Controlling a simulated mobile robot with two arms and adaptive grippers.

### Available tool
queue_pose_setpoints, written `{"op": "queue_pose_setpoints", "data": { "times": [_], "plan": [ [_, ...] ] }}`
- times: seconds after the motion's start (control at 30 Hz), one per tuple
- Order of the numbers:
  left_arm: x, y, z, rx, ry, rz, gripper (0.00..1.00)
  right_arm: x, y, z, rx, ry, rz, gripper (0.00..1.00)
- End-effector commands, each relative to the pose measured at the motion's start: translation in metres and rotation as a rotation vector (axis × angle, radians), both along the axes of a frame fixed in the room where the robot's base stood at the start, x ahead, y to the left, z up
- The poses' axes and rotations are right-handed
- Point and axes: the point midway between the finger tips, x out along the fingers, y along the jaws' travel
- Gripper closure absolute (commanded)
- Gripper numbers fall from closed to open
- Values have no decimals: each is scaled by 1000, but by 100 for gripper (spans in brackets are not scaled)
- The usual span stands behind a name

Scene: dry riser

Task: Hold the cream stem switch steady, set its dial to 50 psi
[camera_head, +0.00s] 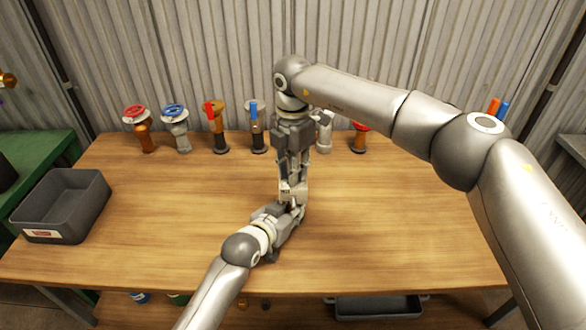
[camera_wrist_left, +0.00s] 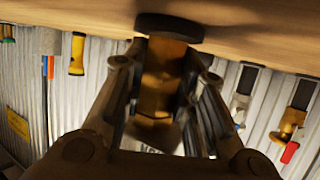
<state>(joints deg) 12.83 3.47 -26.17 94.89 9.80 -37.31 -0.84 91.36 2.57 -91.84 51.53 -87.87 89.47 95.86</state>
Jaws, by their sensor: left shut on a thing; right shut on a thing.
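The switch (camera_head: 292,189), a pale body with a small dark marking, stands at the middle of the table, mostly hidden between my two grippers. In the left wrist view, which is upside down, its stem (camera_wrist_left: 157,78) looks brassy yellow in this light and its dark round base (camera_wrist_left: 169,27) meets the table. My left gripper (camera_head: 291,207) reaches in low from the front and is shut around the stem. My right gripper (camera_head: 292,178) points straight down from above and is shut on the top of the switch. The dial's face and reading are hidden.
Along the table's back edge stand a red-wheel valve (camera_head: 136,115), a blue-wheel valve (camera_head: 174,112), a red-lever valve (camera_head: 216,118), a blue-lever valve (camera_head: 256,118) and others partly behind my right arm. A grey bin (camera_head: 91,201) sits at the left. The table's front right is clear.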

Motion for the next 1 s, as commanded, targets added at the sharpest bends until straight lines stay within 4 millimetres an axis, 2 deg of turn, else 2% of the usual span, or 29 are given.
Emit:
{"op": "queue_pose_setpoints", "data": {
  "times": [0.2, 0.5, 1.0],
  "plan": [
    [0, 0, -1, 2, 2, 0, 100, 0, 0, 0, 1, 1, -175, 100],
    [0, 0, -1, 2, 2, 0, 100, 0, 1, 0, 1, 1, -341, 100],
    [0, 0, -1, 2, 2, 0, 100, 0, 1, 0, 2, 0, -428, 100]
  ]
}}
